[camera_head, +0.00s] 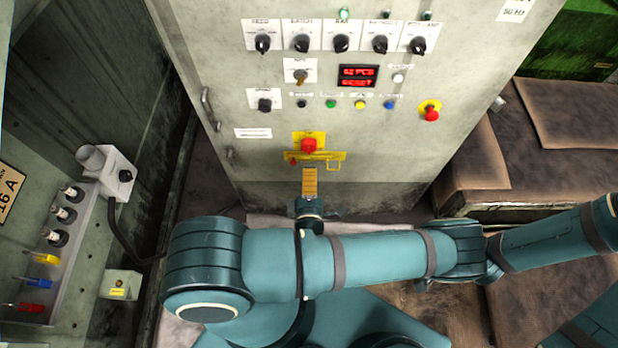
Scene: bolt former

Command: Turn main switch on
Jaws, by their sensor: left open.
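The main switch (309,146) is a red knob on a yellow plate, low on the front of the grey control cabinet. A yellow bracket (328,156) with a small red part at its left end crosses just under the knob. My left gripper (311,205) is below the switch, apart from it, and mostly hidden by the teal arm in front. It is open. A narrow orange-yellow strip (310,182) shows between gripper and bracket; I cannot tell what it belongs to. My right gripper is not in view.
Above the switch are black rotary knobs (302,43), a red display (357,76), coloured buttons and a red emergency stop (431,113). A cabinet handle (209,108) sticks out at left. A wall panel (75,225) stands at far left, a brown bench (560,150) at right.

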